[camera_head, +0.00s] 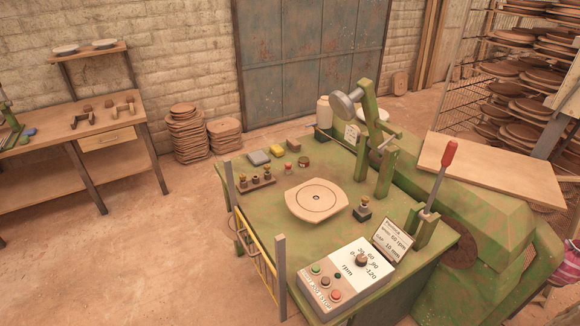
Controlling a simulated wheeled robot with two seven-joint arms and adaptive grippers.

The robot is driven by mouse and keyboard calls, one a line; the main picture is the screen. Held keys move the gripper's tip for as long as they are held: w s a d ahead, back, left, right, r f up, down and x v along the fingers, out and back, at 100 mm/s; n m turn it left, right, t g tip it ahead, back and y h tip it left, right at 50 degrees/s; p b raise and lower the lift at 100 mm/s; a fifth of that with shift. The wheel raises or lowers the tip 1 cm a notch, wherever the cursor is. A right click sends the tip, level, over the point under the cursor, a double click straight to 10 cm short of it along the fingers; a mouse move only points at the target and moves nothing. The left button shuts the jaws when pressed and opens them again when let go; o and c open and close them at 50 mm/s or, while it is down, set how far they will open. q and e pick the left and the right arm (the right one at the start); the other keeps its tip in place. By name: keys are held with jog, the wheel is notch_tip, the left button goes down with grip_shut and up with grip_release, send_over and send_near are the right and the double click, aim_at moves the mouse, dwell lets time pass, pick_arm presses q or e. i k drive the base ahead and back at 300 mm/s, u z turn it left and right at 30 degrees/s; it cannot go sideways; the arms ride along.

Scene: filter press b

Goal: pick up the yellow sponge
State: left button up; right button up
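The yellow sponge (278,151) is a small yellow block lying flat near the far left edge of the green machine table (245,190). A grey block (258,158) lies just left of it, and a small greenish-brown block (293,145) lies just right of it. The top of the sponge is uncovered. Neither of my grippers is in view.
A round wheel plate (316,199) sits mid-table. A rack with small knobs (256,182) is at the left, beside a yellow rail (256,255). A control box (347,278), a red-handled lever (440,175) and a green upright arm (365,130) stand nearby.

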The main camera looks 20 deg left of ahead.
aim_at(277, 151)
jog(key=k, duration=0.5)
jog(key=u, duration=1.7)
jog(key=i, duration=5.3)
jog(key=z, duration=3.2)
